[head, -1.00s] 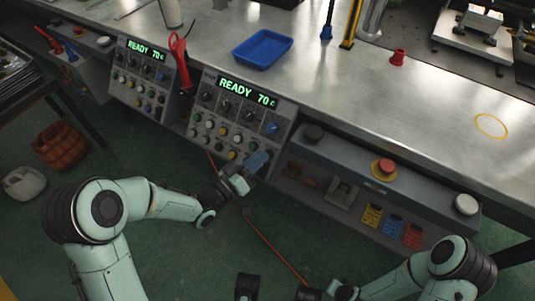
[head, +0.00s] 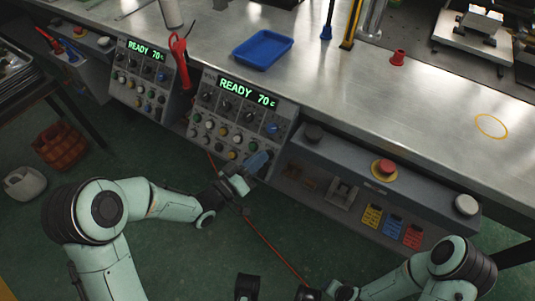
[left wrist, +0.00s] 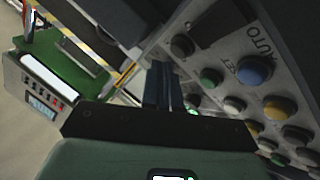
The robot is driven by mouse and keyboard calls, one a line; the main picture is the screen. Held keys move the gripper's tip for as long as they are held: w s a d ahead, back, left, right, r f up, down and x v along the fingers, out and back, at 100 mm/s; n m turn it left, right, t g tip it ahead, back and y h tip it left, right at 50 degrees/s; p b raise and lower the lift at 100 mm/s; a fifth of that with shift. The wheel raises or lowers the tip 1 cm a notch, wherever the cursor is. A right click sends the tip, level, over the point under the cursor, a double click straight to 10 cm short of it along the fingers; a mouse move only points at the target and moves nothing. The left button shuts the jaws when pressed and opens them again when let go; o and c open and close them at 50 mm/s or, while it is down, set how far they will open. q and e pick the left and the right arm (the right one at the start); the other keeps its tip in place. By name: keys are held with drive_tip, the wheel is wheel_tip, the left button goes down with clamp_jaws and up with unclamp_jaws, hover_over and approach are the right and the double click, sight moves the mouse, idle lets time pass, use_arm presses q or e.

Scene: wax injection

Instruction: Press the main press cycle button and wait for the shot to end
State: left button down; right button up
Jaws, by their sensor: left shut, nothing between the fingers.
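The nearer control panel (head: 245,110) reads READY 70 c on its green display (head: 248,93). It carries rows of knobs and coloured buttons (head: 223,132). I cannot tell which one is the cycle button. My left gripper (head: 262,158) is at the panel's lower right edge, its fingers shut and empty. In the left wrist view the shut fingertips (left wrist: 163,82) point toward the panel, beside a green button (left wrist: 210,77) and a blue button (left wrist: 254,70); contact cannot be made out. My right gripper (head: 275,290) shows only in part at the bottom edge.
A second panel (head: 140,75), also reading READY 70 c, stands at the left. A red emergency stop (head: 384,167) and black and white round buttons sit on the bench front. A blue tray (head: 262,49) lies on the metal bench. A red-orange cable hangs below the panel.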

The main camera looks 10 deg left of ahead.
use_arm(q)
drive_tip(key=shift+f, duration=0.1)
idle(0.7)
drive_tip(key=shift+w+d+f+b, duration=0.15)
drive_tip(key=shift+w+f+b, duration=0.05)
drive_tip(key=shift+w+b, duration=0.15)
